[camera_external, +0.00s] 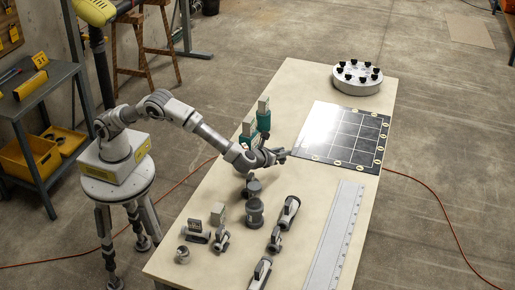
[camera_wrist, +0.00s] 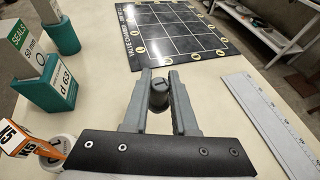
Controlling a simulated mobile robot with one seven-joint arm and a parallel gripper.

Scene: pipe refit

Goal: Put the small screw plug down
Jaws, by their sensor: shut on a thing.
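My gripper (camera_external: 284,155) is shut on the small screw plug, a dark grey cylinder with a mark on its top face. In the wrist view the plug (camera_wrist: 158,90) sits between the two fingers of my gripper (camera_wrist: 158,84), near the tips. In the external view the plug is too small to make out at the gripper. The gripper is over the table (camera_external: 312,90), just left of the near-left corner of the black grid board (camera_external: 345,135). I cannot tell how high the plug is above the table.
Teal holders with seal labels stand left of my gripper, one marked "SEALS" (camera_wrist: 42,75). Several grey fittings, including a dark cylinder (camera_external: 254,212), stand nearer the front. A long white ruler (camera_external: 335,235) lies at right. A round carrier (camera_external: 357,84) with black knobs is at the far end.

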